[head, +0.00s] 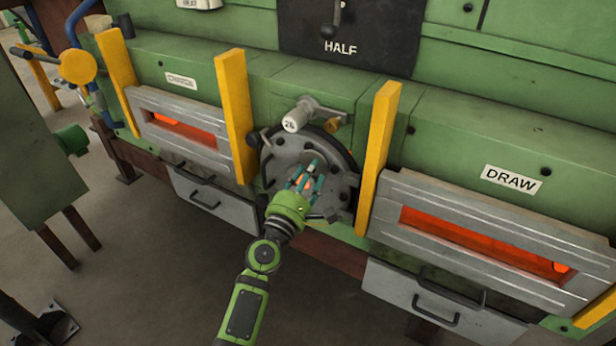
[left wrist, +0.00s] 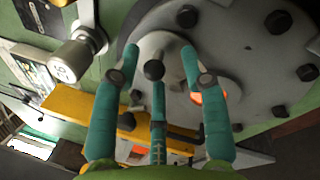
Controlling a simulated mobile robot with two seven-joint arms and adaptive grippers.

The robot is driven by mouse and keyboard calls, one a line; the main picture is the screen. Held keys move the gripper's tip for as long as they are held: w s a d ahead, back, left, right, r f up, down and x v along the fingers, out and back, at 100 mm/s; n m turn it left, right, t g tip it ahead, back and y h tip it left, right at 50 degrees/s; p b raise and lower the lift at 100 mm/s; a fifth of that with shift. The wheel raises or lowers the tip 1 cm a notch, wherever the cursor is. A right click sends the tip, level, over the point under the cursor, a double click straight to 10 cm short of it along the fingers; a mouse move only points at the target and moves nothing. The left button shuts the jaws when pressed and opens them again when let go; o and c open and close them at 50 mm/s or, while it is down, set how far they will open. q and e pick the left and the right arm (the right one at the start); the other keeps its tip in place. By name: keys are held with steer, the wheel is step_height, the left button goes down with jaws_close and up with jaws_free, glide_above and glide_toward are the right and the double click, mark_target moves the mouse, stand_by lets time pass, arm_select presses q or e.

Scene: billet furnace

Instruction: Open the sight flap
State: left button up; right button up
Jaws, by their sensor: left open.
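The round grey bolted sight port plate (head: 285,152) is on the furnace front between two yellow posts. In the left wrist view, the plate (left wrist: 245,30) fills the upper right. A smaller grey flap (left wrist: 165,42) with a black knob (left wrist: 154,70) lies over its middle. An orange glow (left wrist: 208,97) shows beside the flap, partly behind a finger. My left gripper (head: 310,170) is in front of the plate. In the left wrist view, its teal fingers (left wrist: 160,62) are open and spread around the knob; contact cannot be told. My right gripper is not in view.
A white-ended handle marked 26 (head: 295,119) juts out just above the plate. Yellow posts (head: 236,115) and (head: 378,155) stand close on both sides. Glowing slots show at the left door (head: 180,130) and the draw door (head: 480,240). Drawers (head: 440,305) sit below.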

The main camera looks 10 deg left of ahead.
arm_select(q)
steer(key=v, duration=1.2)
steer(key=s+f+m+g+y, duration=0.1)
steer(key=s+f+m+g, duration=0.3)
steer(key=f, duration=0.8)
steer(key=s+f+m+g+b, duration=0.1)
steer(key=s+f+m+g, duration=0.3)
steer(key=f, duration=0.8)
steer(key=s+f+m+g+y, duration=0.1)
steer(key=s+f+m, duration=0.35)
steer(key=f, duration=0.85)
steer(key=s+a+f+m+g, duration=0.2)
steer(key=s+f+m, duration=0.3)
steer(key=s, duration=0.5)
steer(key=s+a+f+m+g+y+b, duration=0.1)
steer(key=s+a+f+m+g, duration=0.2)
steer(key=s+f, duration=0.4)
steer(key=s+a+f+m+g+y, duration=0.1)
steer(key=s+f+m+g, duration=0.3)
steer(key=s, duration=0.9)
step_height(320, 180, down, 3)
steer(key=a+m, duration=0.1)
steer(key=m, duration=0.1)
steer(key=shift+s+a+m, duration=0.15)
steer(key=shift+a+m, duration=0.2)
